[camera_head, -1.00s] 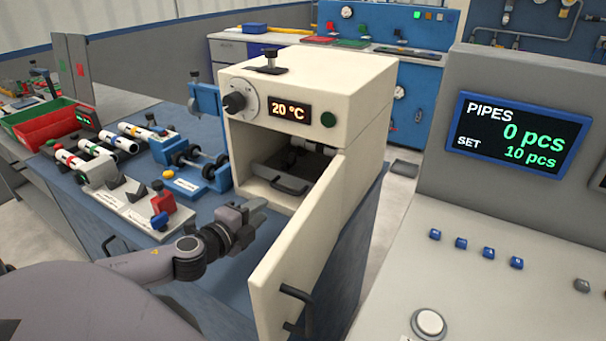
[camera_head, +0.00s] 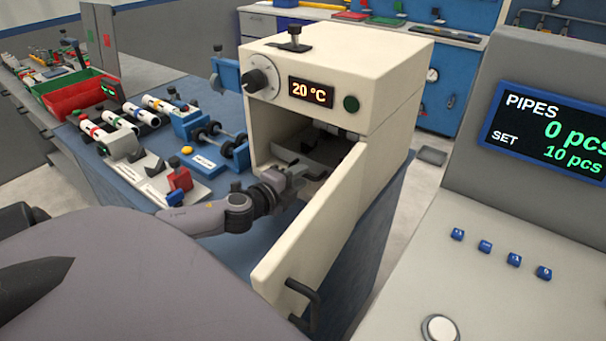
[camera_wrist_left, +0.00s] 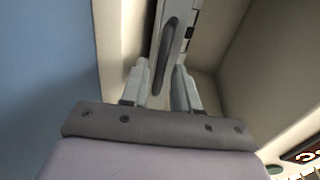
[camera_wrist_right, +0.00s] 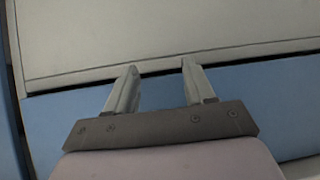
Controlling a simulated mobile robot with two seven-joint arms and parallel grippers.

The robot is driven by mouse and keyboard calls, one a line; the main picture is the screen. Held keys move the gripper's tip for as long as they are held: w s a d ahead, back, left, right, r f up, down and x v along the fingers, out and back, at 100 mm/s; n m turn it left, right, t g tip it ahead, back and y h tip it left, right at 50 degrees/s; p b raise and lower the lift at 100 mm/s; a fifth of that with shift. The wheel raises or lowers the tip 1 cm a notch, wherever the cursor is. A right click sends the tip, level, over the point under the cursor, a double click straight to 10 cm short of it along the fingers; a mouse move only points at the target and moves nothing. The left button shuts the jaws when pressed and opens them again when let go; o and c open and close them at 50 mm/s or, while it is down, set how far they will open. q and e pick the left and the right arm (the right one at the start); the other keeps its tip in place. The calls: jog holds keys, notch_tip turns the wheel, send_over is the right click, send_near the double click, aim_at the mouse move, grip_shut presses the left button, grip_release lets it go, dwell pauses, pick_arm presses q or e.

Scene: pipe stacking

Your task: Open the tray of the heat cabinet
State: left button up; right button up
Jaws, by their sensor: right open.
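The cream heat cabinet (camera_head: 375,65) stands on the blue bench with its door (camera_head: 310,240) swung open. Inside is the dark grey tray (camera_head: 325,150), its front partly hidden by my left gripper (camera_head: 300,178). In the left wrist view, the tray's grey handle (camera_wrist_left: 165,55) lies between the fingertips of my left gripper (camera_wrist_left: 160,68). The fingers are apart, one on each side of the handle, with a gap showing at least on the right. My right gripper (camera_wrist_right: 158,65) is open and empty in the right wrist view, over a pale panel's edge and a blue surface.
The open door with its black handle (camera_head: 305,300) stands close to the right of my left gripper. Pipe pieces (camera_head: 120,122), a red clamp block (camera_head: 178,178) and a red bin (camera_head: 80,98) are on the left. A grey console (camera_head: 490,240) fills the right.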

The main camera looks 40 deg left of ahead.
pick_arm(q)
jog(key=shift+x, duration=1.1)
pick_arm(e)
jog(key=shift+w+r, duration=0.1)
pick_arm(q)
jog(key=shift+c, duration=0.3)
grip_shut()
jog(key=shift+s+f, duration=0.1)
jog(key=shift+s, duration=0.05)
